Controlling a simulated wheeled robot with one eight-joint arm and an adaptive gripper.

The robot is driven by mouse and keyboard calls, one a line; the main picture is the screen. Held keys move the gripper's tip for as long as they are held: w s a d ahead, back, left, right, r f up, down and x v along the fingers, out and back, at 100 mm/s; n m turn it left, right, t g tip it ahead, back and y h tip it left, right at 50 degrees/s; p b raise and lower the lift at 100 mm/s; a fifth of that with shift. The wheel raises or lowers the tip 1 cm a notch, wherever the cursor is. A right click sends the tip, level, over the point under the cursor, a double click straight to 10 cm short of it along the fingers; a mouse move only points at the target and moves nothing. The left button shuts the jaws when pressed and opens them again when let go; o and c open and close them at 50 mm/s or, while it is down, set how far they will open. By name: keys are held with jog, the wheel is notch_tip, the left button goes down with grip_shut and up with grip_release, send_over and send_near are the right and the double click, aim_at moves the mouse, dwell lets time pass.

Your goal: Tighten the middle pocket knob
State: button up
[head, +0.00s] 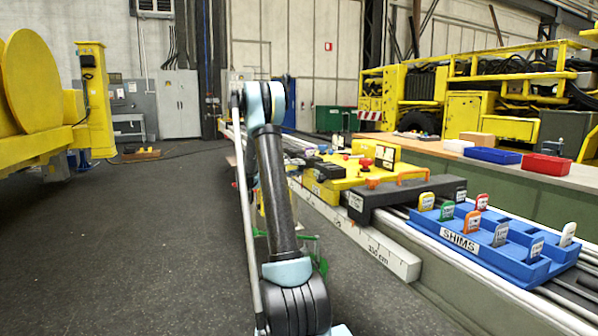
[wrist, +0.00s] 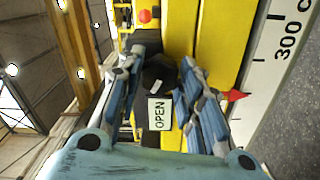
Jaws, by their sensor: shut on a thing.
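In the wrist view my gripper (wrist: 165,66) has its two blue-grey fingers on either side of a dark, faceted black knob (wrist: 154,72) and is shut on it. A white tag reading OPEN (wrist: 159,114) shows just below the knob, between the fingers. The knob is in front of yellow bars (wrist: 208,42); its far side is hidden. I cannot tell from the label alone which pocket it belongs to. In the head view the yellow fixture (head: 352,178) with red knobs (head: 365,162) lies on the rail bench; my gripper is not clearly seen there.
A white scale bar (head: 375,247) runs along the bench front; a red pointer (wrist: 236,95) sits beside it.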

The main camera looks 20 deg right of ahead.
jog(key=m, duration=1.3)
jog(key=shift+m, duration=0.3)
dwell(0.4)
jog(key=o, duration=1.1)
jog(key=shift+c, duration=0.2)
jog(key=a, duration=1.2)
jog(key=shift+s, duration=0.15)
